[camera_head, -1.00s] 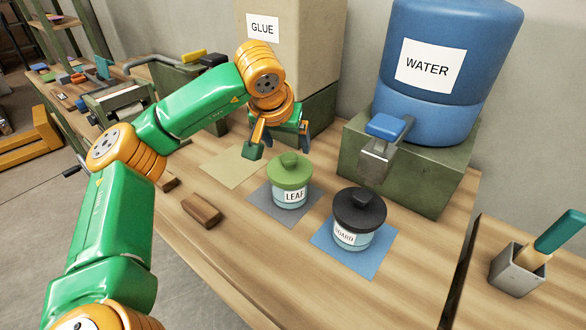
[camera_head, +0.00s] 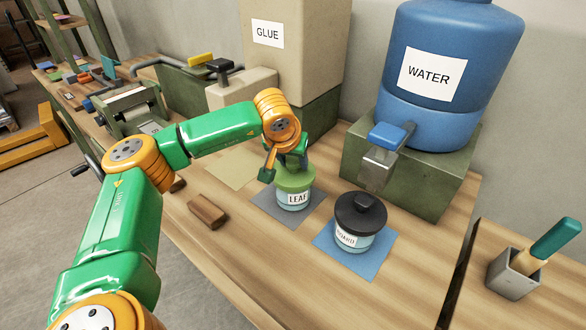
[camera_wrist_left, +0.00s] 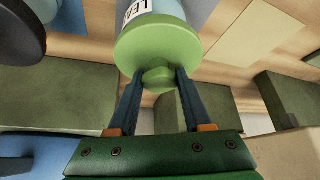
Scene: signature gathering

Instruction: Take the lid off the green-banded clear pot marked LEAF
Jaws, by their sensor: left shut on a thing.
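The clear LEAF pot (camera_head: 293,200) stands on a grey mat (camera_head: 268,207) on the wooden bench. Its green lid (camera_head: 294,181) sits on top of it. My left gripper (camera_head: 292,162) is at the top of the lid. In the left wrist view, my left gripper's fingers (camera_wrist_left: 159,78) are shut on the knob (camera_wrist_left: 158,78) of the green lid (camera_wrist_left: 150,45), and the LEAF label (camera_wrist_left: 138,9) shows on the pot behind it. In the head view, the arm partly hides the knob. My right gripper is not in view.
A dark-lidded GUARD pot (camera_head: 347,238) stands on a blue mat (camera_head: 380,252) to the right. The blue WATER tank (camera_head: 440,70) rests on a green block behind. A brown wooden block (camera_head: 207,211) lies to the left. The front of the bench is clear.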

